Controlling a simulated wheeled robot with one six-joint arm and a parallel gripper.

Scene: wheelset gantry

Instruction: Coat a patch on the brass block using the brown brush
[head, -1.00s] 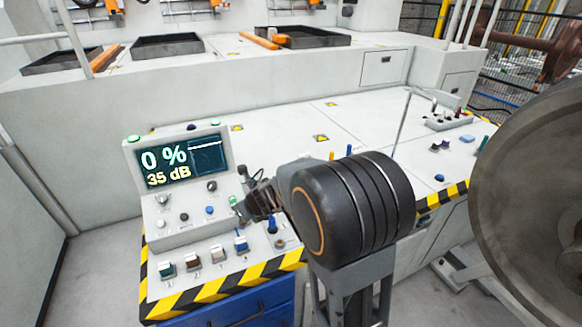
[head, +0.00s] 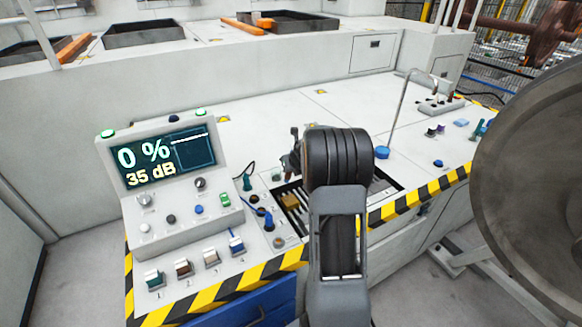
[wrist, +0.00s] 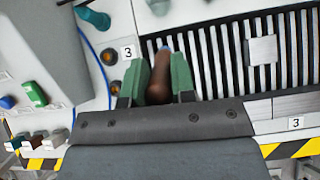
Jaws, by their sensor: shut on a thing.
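My gripper (wrist: 160,78) has green fingers shut on the brown brush (wrist: 160,90), seen in the wrist view. The brush's brown handle sits between the fingers, and a small bluish tip shows beyond it, over the slatted tray. In the head view my arm hides the fingertips and brush; only a dark part of the gripper shows beside the arm. A small brass block (head: 290,201) lies at the left end of the slatted tray (head: 382,186) in the head view. I cannot make out the brass block in the wrist view. Whether the brush touches anything is unclear.
A console with a screen (head: 168,155) reading 0 % and 35 dB stands left, with knobs and numbered switches (head: 183,268). A grey square block (wrist: 262,50) lies on the slats. A large wheel (head: 530,190) stands close on the right. A thin bent rod (head: 398,110) rises behind the tray.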

